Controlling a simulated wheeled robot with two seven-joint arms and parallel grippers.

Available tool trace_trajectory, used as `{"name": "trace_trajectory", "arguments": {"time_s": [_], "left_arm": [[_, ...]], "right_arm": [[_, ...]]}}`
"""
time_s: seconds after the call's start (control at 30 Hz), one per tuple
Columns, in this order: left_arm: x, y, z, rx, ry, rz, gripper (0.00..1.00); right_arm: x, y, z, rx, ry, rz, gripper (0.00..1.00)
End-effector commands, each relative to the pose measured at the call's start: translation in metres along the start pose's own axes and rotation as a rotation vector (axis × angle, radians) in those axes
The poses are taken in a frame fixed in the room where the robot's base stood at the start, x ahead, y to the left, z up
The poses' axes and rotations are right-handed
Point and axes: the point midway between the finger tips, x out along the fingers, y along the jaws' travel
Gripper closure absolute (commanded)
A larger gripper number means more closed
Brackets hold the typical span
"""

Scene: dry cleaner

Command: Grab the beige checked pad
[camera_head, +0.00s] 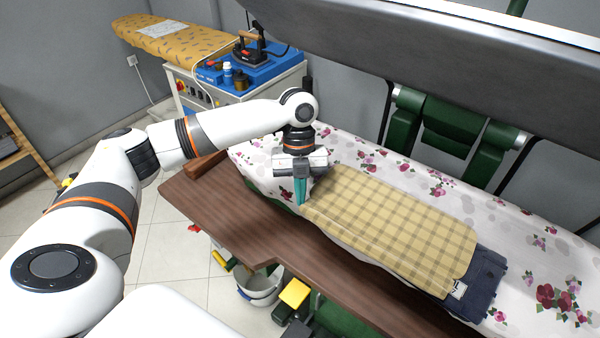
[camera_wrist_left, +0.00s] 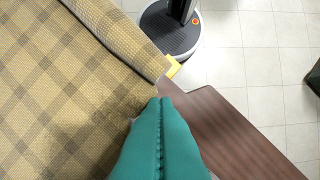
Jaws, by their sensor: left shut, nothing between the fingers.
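The beige checked pad (camera_head: 395,218) lies flat on the flowered press surface, on top of a dark blue folded garment (camera_head: 484,284) that shows at its right end. My left gripper (camera_head: 300,198) is at the pad's left end, its teal fingers pointing down and closed together. In the left wrist view the pad (camera_wrist_left: 60,90) fills the left side, with one edge folded or raised. There the shut teal fingertips (camera_wrist_left: 160,102) appear beside the pad's corner, with nothing between them. Whether they touch the pad I cannot tell. My right gripper is not in view.
The flowered press surface (camera_head: 545,250) lies under the pad, with a large grey press lid (camera_head: 470,60) above it. A brown wooden shelf (camera_head: 245,225) runs along the front. An ironing board (camera_head: 175,42) and an iron (camera_head: 250,55) are behind.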

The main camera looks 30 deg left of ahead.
Motion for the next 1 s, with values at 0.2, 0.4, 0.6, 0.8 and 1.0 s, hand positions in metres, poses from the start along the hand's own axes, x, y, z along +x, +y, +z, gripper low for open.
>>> {"name": "trace_trajectory", "arguments": {"time_s": [0.2, 0.4, 0.6, 0.8, 1.0], "left_arm": [[0.008, 0.0, 0.0, 0.001, 0.0, 0.0, 1.0], [0.008, 0.0, 0.0, 0.001, 0.0, 0.0, 1.0], [0.007, 0.0, 0.016, 0.003, -0.003, -0.001, 1.0], [0.015, 0.0, 0.044, 0.003, -0.003, -0.001, 1.0], [0.022, 0.001, 0.052, 0.001, -0.001, 0.001, 1.0]], "right_arm": [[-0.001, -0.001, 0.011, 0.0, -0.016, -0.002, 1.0], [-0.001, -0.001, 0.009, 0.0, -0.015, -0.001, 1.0], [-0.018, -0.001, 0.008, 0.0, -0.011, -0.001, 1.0], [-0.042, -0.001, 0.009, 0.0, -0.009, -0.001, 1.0], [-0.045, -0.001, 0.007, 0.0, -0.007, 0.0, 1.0]]}}
